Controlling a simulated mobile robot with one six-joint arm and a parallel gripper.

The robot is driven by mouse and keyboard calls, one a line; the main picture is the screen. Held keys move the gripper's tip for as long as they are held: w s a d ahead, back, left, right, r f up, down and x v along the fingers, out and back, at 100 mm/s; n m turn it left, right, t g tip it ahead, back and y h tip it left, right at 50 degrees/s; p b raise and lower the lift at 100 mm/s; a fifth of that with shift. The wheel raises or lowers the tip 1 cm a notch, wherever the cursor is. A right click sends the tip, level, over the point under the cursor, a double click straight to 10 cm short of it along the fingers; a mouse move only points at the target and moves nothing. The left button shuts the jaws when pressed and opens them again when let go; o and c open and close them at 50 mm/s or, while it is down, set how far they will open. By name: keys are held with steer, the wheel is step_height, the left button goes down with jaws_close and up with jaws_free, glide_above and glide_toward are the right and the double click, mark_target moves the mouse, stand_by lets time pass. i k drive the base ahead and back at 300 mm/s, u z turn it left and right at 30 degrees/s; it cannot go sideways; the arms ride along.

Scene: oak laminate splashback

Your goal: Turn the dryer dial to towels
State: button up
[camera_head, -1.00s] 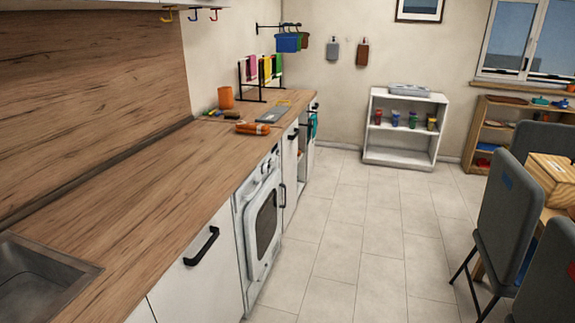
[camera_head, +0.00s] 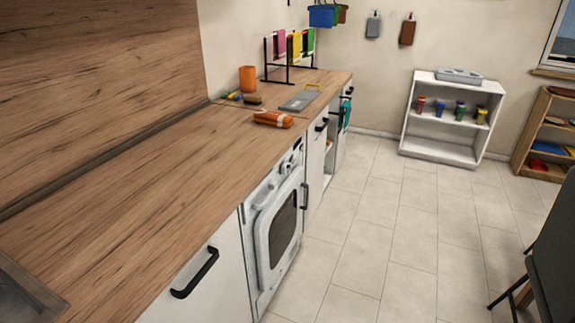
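The white dryer (camera_head: 277,228) stands under the wooden counter, its front facing right into the room. It has a dark door window in a pale frame, and its door looks shut. A narrow control strip (camera_head: 283,170) runs along its top edge, seen at a steep angle. Small knobs or buttons show there, but I cannot tell which is the dial, where it points, or read any label. My gripper is not in view.
Wooden counter (camera_head: 150,170) runs along the left, holding an orange-white item (camera_head: 273,119), grey board (camera_head: 299,101) and orange cup (camera_head: 247,79). A black cabinet handle (camera_head: 195,273) juts out before the dryer. Tiled floor (camera_head: 370,230) is clear; a grey chair (camera_head: 556,255) stands at right.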

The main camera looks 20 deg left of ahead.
mark_target(285, 168)
steer(key=u, duration=0.45)
steer(key=i, duration=0.9)
steer(key=u, duration=0.5)
